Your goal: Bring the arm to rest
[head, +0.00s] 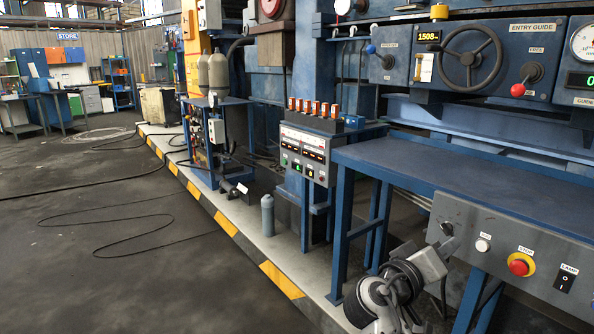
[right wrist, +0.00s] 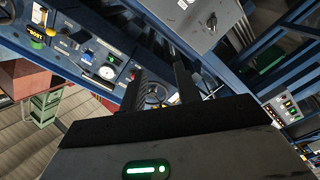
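My right arm (head: 385,295) comes in at the bottom of the head view, grey with black joints. My right gripper (head: 444,244) is at its end, close to the left end of the grey control panel (head: 500,240); I cannot tell whether it touches. In the right wrist view the two dark fingers of this gripper (right wrist: 160,78) stand apart with nothing seen between them. The grey panel with a switch (right wrist: 210,20) lies beyond the fingertips there. My left gripper is not in view.
The panel carries a white button (head: 483,245), a red stop button (head: 519,266) and a lamp switch (head: 565,279). A blue bench (head: 450,165) spans above it. A handwheel (head: 470,58) stands behind. Open floor with cables (head: 140,225) lies to the left.

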